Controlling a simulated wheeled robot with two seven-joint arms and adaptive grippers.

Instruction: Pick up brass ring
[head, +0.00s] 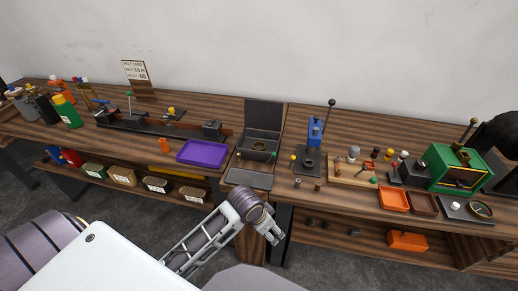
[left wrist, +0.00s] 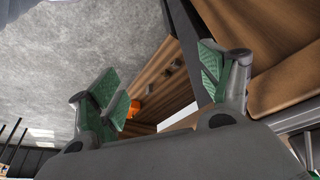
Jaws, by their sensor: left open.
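A small brass-coloured ring (head: 259,146) appears to sit in the open black box (head: 245,154) in the middle of the bench; it is too small to be sure. My left gripper (head: 275,236) is in front of the bench's front edge, below and apart from the box. In the left wrist view my left gripper (left wrist: 160,88) has its green-padded fingers spread with nothing between them. The ring does not show in that view. My right gripper is not in view.
A purple tray (head: 203,153) lies left of the box. A black press with a blue body (head: 315,131) stands to its right. A wooden board (head: 350,172) holds small parts. A green machine (head: 455,168) and an orange tray (head: 393,199) are farther right. A lower shelf (head: 340,233) runs beneath.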

